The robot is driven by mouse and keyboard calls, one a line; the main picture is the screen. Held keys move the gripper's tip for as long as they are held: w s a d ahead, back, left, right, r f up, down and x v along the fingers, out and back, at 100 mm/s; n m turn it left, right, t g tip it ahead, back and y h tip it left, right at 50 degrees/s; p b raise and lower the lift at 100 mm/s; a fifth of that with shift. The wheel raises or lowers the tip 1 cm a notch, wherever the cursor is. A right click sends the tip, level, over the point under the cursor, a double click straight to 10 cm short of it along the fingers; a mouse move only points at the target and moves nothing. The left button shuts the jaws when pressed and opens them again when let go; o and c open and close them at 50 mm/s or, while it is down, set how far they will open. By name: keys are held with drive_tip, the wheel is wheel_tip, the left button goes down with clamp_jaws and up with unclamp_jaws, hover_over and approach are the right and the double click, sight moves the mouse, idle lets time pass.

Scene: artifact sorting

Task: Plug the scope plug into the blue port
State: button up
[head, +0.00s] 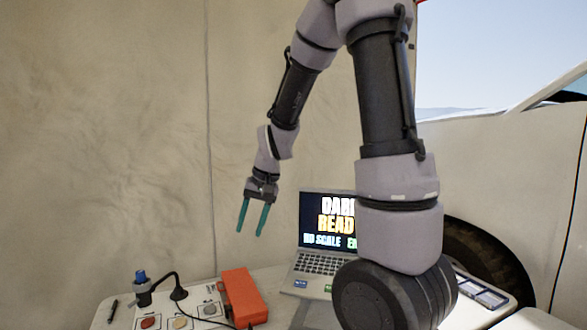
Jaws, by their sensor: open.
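My gripper (254,217) is open and empty, with its two teal fingers pointing down. It hangs in the air above the table, left of the laptop. A small dark device with a blue top (141,278) stands at the left of the table, and a black cable runs from it to a black round piece (178,293). I cannot tell whether either of these is the scope plug. A white panel (178,318) with red, yellow and grey round spots lies at the front left. I cannot make out a blue port for certain.
An orange box (243,297) lies on the white table (278,275), right of the panel. An open laptop (318,262) stands behind it, partly hidden by my arm. A black pen-like item (112,311) lies at the far left.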

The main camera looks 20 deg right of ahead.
drive_tip(key=s+d+r+t, duration=0.2)
drive_tip(key=s+r, duration=0.6)
drive_tip(key=s+d+r+m+t, duration=0.1)
drive_tip(key=s+d+r+t, duration=0.1)
drive_tip(key=s+r, duration=0.6)
drive_tip(key=shift+s+d+r+t+h, duration=0.3)
drive_tip(key=shift+d+r, duration=0.2)
drive_tip(key=shift+r, duration=0.1)
